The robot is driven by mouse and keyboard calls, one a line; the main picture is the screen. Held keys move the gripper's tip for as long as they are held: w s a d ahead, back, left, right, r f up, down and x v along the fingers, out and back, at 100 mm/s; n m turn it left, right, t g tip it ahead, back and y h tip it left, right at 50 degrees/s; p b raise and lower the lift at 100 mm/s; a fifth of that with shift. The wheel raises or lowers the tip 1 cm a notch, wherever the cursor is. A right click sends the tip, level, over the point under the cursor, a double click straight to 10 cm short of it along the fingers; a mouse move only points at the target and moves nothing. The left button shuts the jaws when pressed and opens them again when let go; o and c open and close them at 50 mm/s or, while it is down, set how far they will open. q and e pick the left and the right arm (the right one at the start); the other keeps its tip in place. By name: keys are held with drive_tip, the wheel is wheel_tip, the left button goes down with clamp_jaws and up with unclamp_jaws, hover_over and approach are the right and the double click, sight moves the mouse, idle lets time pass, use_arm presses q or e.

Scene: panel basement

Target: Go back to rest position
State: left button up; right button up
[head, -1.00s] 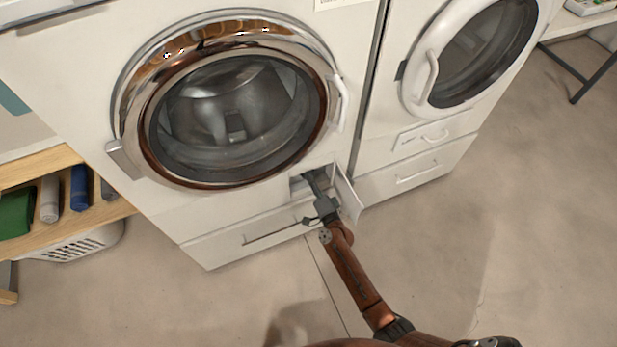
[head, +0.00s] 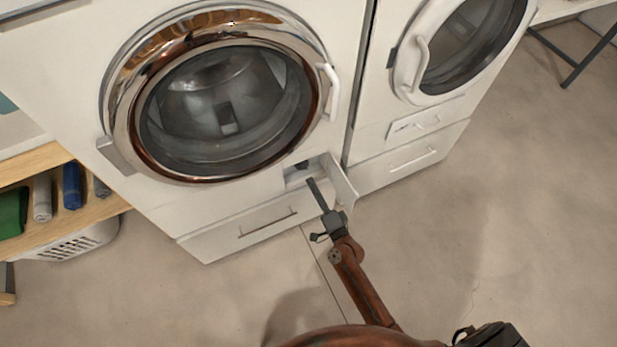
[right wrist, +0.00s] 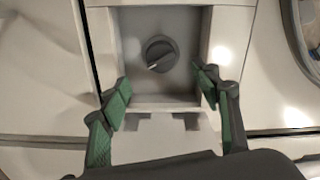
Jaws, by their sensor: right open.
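My right gripper (right wrist: 165,92) is open and empty in the right wrist view, its green-padded fingers spread in front of a small recess (right wrist: 183,22). A dark round knob (right wrist: 160,54) sits inside the recess, apart from both fingers. In the head view the right gripper (head: 316,190) is just outside the same opening at the foot of the left washing machine (head: 150,192). The small white flap (head: 341,183) of the opening stands open to the right of the gripper. My left gripper is not in view.
A second white machine (head: 383,143) stands close on the right. A wooden shelf (head: 90,210) with rolled cloths is at the left, with a white basket (head: 75,243) below. The floor (head: 500,230) in front and to the right is clear.

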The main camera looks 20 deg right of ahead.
drive_tip(key=shift+s, duration=1.1)
